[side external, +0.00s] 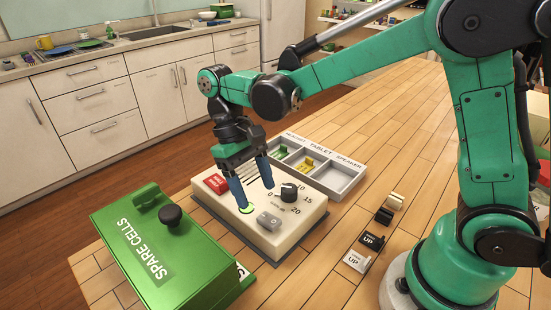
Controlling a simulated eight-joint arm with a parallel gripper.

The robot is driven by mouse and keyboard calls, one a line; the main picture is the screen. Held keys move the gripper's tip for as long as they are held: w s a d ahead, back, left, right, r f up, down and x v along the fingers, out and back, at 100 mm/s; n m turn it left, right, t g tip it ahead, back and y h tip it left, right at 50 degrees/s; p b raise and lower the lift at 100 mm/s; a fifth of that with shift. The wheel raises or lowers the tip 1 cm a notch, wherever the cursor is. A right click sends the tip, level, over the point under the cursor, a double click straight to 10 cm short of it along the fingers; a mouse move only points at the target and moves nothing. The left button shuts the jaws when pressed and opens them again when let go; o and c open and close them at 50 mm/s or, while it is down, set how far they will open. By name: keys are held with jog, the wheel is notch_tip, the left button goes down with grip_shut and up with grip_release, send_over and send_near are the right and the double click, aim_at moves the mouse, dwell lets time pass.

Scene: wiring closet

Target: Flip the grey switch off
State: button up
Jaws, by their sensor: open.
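The grey switch (269,221) is a small rocker on the front part of a cream control box (300,222). Which way the rocker is tipped is too small to tell. My gripper (256,197) points down over the box with its two blue fingers apart and nothing between them. The nearer finger's tip is just behind and left of the grey switch, over a green-ringed spot (247,210). I cannot tell whether either fingertip touches the box.
A red label or button (216,183) is on the box's left end. A green SPARE CELLS case (190,265) with a black knob stands at left. A grey compartment tray (341,187) is behind. Black and white UP pieces (357,261) and small blocks (394,201) lie at right.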

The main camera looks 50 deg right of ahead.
aim_at(265, 217)
jog(key=shift+x, duration=2.35)
